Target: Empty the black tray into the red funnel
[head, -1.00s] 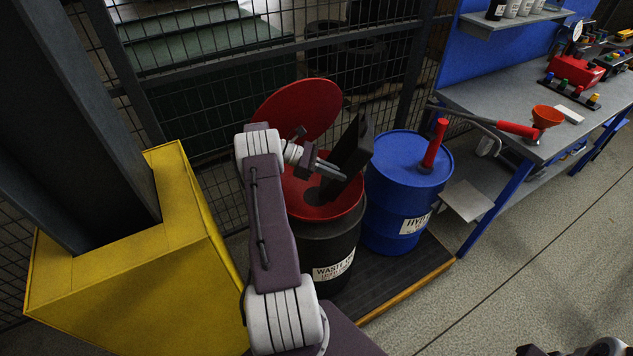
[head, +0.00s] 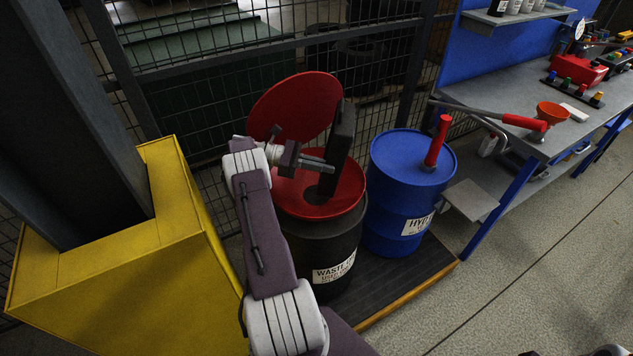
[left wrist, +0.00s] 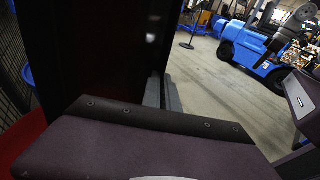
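The black tray (head: 343,135) stands steeply on edge above the red funnel (head: 338,205), its lower end over the bowl. My left gripper (head: 322,165) is shut on the tray's side. In the left wrist view the tray (left wrist: 85,45) fills the upper left, and the fingers (left wrist: 162,92) lie against its edge. The funnel sits on a black waste drum (head: 325,245), with its round red lid (head: 295,105) raised behind. The tray's inside is not clear, and I cannot see anything pouring. My right gripper is not in view.
A blue drum (head: 395,205) with a red-handled pump stands close on the right, on the same pallet (head: 425,270). A yellow column guard (head: 110,270) is at the left. Wire fencing (head: 230,55) runs behind. A workbench (head: 510,95) is at the right.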

